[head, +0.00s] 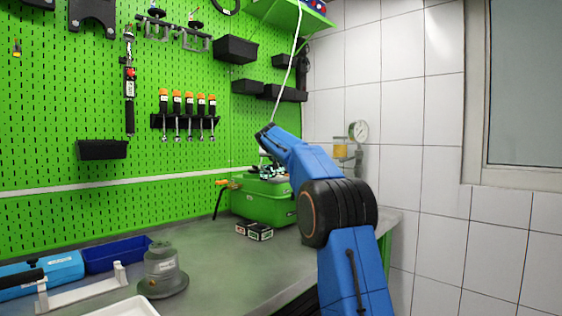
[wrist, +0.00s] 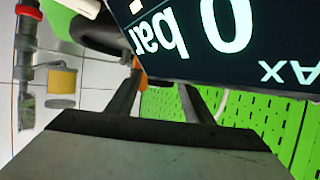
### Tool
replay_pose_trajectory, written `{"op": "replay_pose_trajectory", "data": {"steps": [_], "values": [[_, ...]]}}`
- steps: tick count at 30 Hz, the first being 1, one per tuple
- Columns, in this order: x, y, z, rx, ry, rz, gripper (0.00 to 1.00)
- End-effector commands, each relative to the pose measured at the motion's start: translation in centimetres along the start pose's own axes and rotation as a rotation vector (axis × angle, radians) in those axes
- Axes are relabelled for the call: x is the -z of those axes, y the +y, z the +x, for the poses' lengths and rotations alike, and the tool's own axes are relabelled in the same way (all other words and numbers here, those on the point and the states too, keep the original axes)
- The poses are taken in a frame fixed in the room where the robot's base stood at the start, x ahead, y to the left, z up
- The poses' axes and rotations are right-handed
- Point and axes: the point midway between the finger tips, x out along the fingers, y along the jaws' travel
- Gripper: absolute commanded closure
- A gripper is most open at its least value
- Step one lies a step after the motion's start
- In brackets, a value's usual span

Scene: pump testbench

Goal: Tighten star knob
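My gripper (head: 270,170) is over the top of the green pump unit (head: 262,206), at the end of my blue arm. In the wrist view my gripper's two dark fingers (wrist: 160,82) stand apart, with green pegboard visible between them. A dark display (wrist: 225,35) reading "0 bar" fills the upper right, upside down. A black rounded part (wrist: 95,35) lies left of the display and may be the star knob; its shape is cut off and I cannot tell. A bit of orange (wrist: 139,74) shows by the left fingertip. In the head view my arm and gripper hide the knob area.
A pressure gauge (head: 358,131) with a yellowish cylinder (head: 340,148) is by the tiled wall. Two small black boxes (head: 259,232) sit before the pump. A grey round device (head: 163,270) and a blue bin (head: 117,256) are on the left of the bench (head: 215,262).

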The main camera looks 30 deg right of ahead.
Motion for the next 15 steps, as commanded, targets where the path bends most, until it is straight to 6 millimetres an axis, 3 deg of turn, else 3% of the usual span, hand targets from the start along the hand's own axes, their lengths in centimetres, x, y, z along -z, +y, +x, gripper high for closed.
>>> {"op": "replay_pose_trajectory", "data": {"steps": [8, 15], "values": [[0.1, 0.0, -1.1, 0.001, 0.001, 0.001, 0.53], [0.1, -0.1, -5.3, 0.002, 0.002, -0.001, 0.53]]}}
